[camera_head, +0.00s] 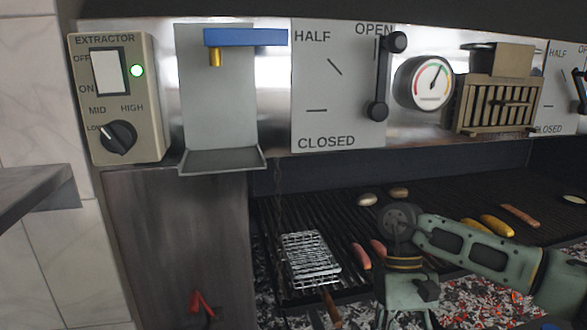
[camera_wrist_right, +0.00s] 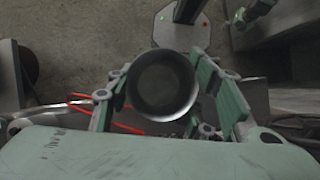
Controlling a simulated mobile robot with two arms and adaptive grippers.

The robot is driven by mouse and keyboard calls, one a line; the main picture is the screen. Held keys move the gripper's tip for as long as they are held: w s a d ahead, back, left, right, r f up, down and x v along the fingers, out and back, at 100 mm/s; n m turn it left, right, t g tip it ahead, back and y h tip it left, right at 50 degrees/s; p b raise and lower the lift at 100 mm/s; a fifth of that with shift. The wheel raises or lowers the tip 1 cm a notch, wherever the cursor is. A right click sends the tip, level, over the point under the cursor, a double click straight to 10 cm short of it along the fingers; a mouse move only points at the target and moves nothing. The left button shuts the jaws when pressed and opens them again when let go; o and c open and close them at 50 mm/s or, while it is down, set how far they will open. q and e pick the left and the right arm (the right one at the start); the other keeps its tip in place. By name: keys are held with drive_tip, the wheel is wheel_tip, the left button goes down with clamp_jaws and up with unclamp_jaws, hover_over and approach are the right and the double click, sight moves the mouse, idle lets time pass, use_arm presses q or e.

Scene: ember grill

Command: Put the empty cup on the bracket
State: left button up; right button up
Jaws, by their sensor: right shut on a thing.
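The cup (camera_wrist_right: 163,86) is round and dark grey, seen from straight above in the right wrist view. Its inside looks empty. My right gripper (camera_wrist_right: 170,92) is shut around it, with a green finger on each side. In the head view my right gripper (camera_head: 407,305) is low at the bottom edge, in front of the grill, and the cup is hidden there. The bracket (camera_head: 221,160) is a grey metal plate with a small shelf at its foot, empty, at upper left. A brass spout with a blue lever (camera_head: 245,38) is above it. My left gripper is not in view.
An extractor switch box (camera_head: 121,95) is left of the bracket. A damper panel (camera_head: 338,90), a gauge (camera_head: 423,82) and a slatted box (camera_head: 495,103) are to its right. The grill below holds a wire basket (camera_head: 310,262), sausages and corn. A shelf edge (camera_head: 35,190) juts in at left.

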wheel_tip(320, 180, down, 13)
drive_tip(key=b, duration=1.1)
drive_tip(key=s+f, duration=0.3)
drive_tip(key=s, duration=0.5)
